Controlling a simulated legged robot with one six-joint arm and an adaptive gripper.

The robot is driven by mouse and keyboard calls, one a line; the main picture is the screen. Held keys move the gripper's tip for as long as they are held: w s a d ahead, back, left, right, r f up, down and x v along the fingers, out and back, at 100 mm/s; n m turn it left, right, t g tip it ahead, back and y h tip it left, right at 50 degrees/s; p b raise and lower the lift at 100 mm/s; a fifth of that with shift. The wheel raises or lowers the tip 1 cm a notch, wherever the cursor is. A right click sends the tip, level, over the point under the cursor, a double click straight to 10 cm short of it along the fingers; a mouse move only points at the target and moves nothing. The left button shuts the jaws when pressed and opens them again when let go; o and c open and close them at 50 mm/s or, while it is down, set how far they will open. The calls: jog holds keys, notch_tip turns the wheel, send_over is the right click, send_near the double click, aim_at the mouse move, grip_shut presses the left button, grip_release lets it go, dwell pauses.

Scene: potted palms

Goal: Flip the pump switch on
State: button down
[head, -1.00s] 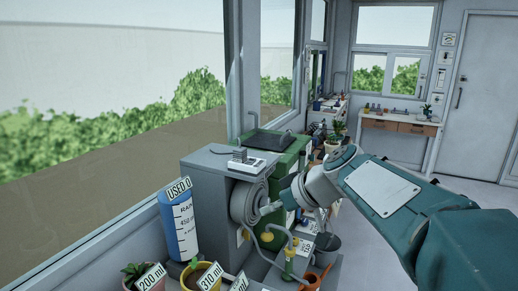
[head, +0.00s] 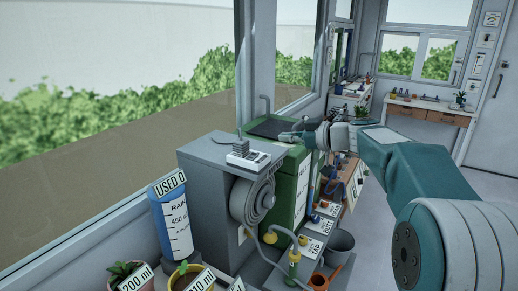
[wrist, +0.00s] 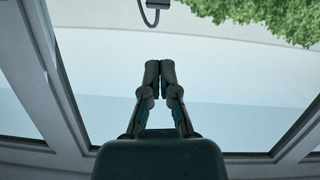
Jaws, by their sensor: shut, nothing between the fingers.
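A small pale box with a grey block and dark parts on it, which looks like the pump switch (head: 248,159), sits on top of the grey cabinet (head: 207,153). Its on or off position is too small to tell. My gripper (head: 284,136) is just right of and beyond this box in the head view, above the green tank, apart from the box. In the wrist view my gripper (wrist: 160,68) has its fingertips together and empty, with only window and outdoors behind them. The switch is not in the wrist view.
A coiled grey hose (head: 252,199) hangs on the cabinet's front. The green tank (head: 291,190) stands beside it. A blue bottle (head: 172,222) and potted plants are in front.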

aim_at(247, 147)
jog(key=x, duration=0.9)
jog(key=shift+w+d+f, duration=0.1)
jog(key=shift+d, duration=0.05)
jog(key=f, duration=0.3)
jog(key=shift+w+f, duration=0.1)
jog(key=shift+w, duration=0.2)
jog(key=shift+d+f, duration=0.25)
jog(key=shift+f, duration=0.15)
jog(key=shift+a, duration=0.1)
